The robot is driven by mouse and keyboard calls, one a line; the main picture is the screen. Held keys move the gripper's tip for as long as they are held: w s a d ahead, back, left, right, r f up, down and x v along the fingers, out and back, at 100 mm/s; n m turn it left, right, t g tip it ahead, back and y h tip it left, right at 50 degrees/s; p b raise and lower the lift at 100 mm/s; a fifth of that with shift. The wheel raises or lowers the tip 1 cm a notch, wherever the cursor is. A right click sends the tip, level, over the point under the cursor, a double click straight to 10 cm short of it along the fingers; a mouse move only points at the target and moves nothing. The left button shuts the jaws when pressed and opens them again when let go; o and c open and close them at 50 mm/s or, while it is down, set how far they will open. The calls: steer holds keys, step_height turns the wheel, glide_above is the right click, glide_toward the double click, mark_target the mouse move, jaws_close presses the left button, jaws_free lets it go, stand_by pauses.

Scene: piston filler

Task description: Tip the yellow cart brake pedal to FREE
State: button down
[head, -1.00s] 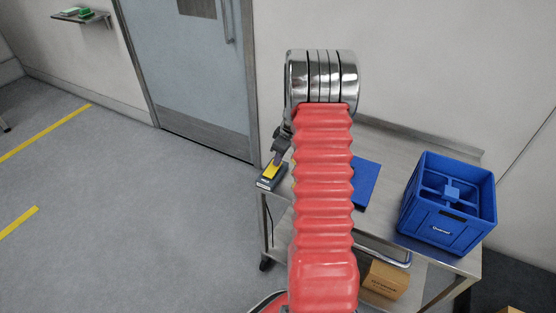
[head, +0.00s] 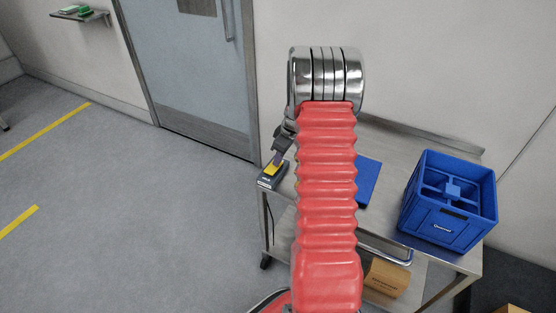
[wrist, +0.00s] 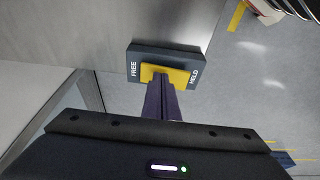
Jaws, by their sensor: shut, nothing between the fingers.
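The yellow brake pedal (wrist: 180,76) sits on a dark block (wrist: 150,50) marked FREE at the left end and HELD at the right end in the wrist view. In the head view the pedal (head: 272,169) and its block (head: 266,183) are at the cart's left corner. My gripper (wrist: 160,84) is shut and empty. Its fingertips are at the pedal, over its middle and FREE side, and hide part of it. They appear to touch it. In the head view my gripper (head: 276,161) comes down onto the pedal. I cannot tell which way the pedal is tipped.
The steel cart (head: 385,145) carries a blue crate (head: 430,228) at the right and a flat blue item (head: 367,182), partly hidden by my arm. A cardboard box (head: 387,278) is on the lower shelf. Open floor (head: 150,220) lies to the left.

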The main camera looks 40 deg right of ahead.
steer(key=shift+r, duration=0.15)
steer(key=shift+r, duration=0.25)
steer(key=w+d+v, duration=0.1)
steer(key=d+v, duration=0.1)
steer(key=v, duration=1)
steer(key=shift+w+r, duration=0.15)
steer(key=shift+r, duration=0.35)
